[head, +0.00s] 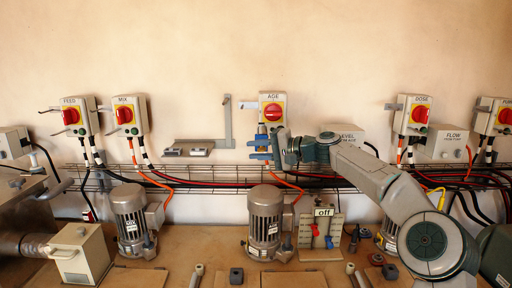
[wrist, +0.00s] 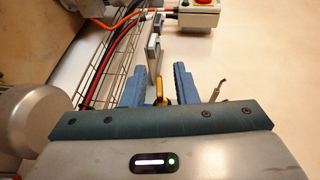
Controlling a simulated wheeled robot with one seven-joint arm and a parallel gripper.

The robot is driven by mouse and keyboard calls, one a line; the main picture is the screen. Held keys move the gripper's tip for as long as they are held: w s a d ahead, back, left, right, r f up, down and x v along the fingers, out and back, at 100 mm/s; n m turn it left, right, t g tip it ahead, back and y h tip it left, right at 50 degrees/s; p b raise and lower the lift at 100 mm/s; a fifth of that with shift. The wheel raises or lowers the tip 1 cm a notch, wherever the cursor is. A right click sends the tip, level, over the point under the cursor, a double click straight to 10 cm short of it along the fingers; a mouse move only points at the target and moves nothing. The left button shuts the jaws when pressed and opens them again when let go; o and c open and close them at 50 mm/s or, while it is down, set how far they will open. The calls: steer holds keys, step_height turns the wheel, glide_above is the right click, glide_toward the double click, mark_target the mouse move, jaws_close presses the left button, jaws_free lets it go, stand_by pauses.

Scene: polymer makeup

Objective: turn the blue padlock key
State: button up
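A small blue padlock (head: 329,242) and a red one (head: 315,230) hang on the beige board marked "off" (head: 306,247) in the head view. I cannot make out a key on the blue one. My gripper (head: 259,147) is up and left of that board, in front of the wall just below the AGE switch box (head: 271,108). Its two blue fingers stand apart in the wrist view (wrist: 160,80). A grey upright piece (wrist: 153,52) lies beyond the fingertips.
A wire cable tray (head: 200,176) with red and black cables runs along the wall below my gripper. Grey motors (head: 265,216) stand on the bench beneath. A grey bracket (head: 227,122) is on the wall to the left. The LEVEL box (head: 344,133) is partly behind my arm.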

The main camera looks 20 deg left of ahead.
steer(key=shift+a, duration=0.2)
jaws_close()
